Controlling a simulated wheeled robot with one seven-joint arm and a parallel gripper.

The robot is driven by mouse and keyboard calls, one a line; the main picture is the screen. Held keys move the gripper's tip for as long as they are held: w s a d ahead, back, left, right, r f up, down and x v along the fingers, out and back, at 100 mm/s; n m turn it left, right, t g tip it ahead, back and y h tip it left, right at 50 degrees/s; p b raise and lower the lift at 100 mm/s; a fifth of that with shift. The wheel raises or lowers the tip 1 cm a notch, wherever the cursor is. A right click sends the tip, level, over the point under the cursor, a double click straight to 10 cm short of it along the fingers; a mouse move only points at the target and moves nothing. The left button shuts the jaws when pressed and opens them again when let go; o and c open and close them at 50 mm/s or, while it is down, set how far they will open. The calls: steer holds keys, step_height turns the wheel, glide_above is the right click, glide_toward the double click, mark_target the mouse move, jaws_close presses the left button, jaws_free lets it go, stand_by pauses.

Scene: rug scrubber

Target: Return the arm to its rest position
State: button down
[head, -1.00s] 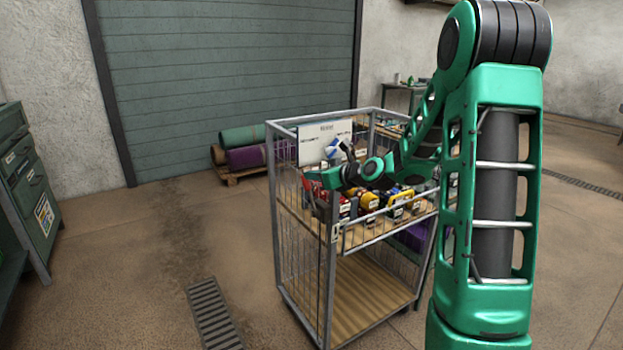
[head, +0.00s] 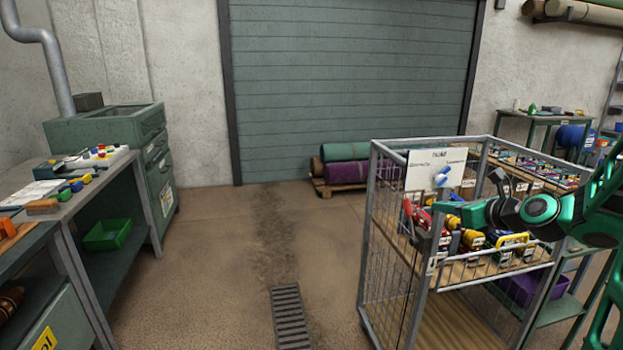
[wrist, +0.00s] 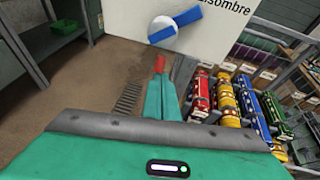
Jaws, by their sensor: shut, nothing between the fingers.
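My gripper (head: 447,207) is over the upper shelf of the wire cage trolley (head: 373,250), in front of its white sign (head: 418,170). In the wrist view my gripper's narrow teal fingers (wrist: 160,67), with a red tip, are together and hold nothing. The sign (wrist: 255,22) fills the top of that view, close beyond the fingertips. My arm reaches in from the right edge of the head view, where most of it is cut off. Whether the fingers touch anything is unclear.
A green side table (head: 562,306) is beside the trolley. A workbench (head: 60,222) lines the left. Open floor with a drain grate (head: 290,318) lies between. Rolled rugs (head: 345,152) lie at the back.

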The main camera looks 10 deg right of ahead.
steer(key=s+a+f+n+g+h, duration=0.1)
steer(key=s+f+n+g, duration=0.25)
steer(key=s+n, duration=0.4)
steer(key=s+a+f+n+g+h, duration=0.1)
steer(key=s+a+f+n+g, duration=0.2)
steer(key=s+n, duration=0.45)
steer(key=s+d+n+g+h, duration=0.1)
steer(key=s+n+g, duration=0.6)
steer(key=s, duration=1.5)
steer(key=n, duration=0.4)
steer(key=shift+f, duration=0.2)
steer(key=shift+d, duration=0.1)
steer(key=shift+w+f, duration=0.25)
steer(key=shift+w, duration=0.3)
